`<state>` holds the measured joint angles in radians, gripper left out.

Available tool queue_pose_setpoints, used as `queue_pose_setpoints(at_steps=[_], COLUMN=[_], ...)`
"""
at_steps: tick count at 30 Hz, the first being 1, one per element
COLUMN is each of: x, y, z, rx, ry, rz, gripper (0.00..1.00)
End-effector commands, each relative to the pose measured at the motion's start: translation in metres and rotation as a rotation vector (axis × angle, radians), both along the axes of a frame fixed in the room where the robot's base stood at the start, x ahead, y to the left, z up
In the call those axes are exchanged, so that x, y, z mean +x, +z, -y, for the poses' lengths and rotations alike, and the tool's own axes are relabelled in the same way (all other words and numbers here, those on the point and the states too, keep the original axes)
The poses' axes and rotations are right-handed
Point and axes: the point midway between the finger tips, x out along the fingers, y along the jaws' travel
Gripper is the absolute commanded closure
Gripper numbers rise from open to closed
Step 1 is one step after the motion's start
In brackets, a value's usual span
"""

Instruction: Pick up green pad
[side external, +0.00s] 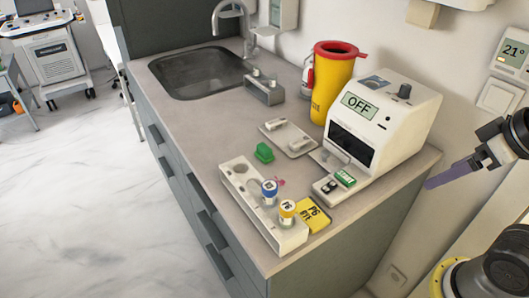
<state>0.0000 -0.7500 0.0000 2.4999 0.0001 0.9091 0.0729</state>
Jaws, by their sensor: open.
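A small green pad (264,153) lies on the grey counter, left of a flat tray and behind the white tube rack. My gripper (432,183) is at the right edge of the side external view, right of the white device and well apart from the pad. It is open, with nothing seen in it. Its purple fingers overlap in this view, so the gap between them is hidden.
A white rack (238,181) holds blue- and yellow-capped tubes, with a yellow box (314,216) beside it. The white device (393,125), reading OFF, and the yellow bin (330,85) stand tall. A flat tray (275,140) is near the pad. Counter left of the pad is clear.

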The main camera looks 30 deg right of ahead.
Motion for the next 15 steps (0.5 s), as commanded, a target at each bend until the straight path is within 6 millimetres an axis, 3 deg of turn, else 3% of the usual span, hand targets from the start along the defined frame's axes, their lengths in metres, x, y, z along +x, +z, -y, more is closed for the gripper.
queue_pose_setpoints(at_steps=[3, 8, 15], x=[-0.003, 0.013, 0.072], y=[0.006, 0.048, 0.117], z=[0.000, 0.000, -0.009], rx=[0.069, 0.198, 0.382], ry=[-0.135, -0.377, -0.746], rz=[-0.017, -0.002, -0.056], gripper=[0.03, 0.03, 0.03])
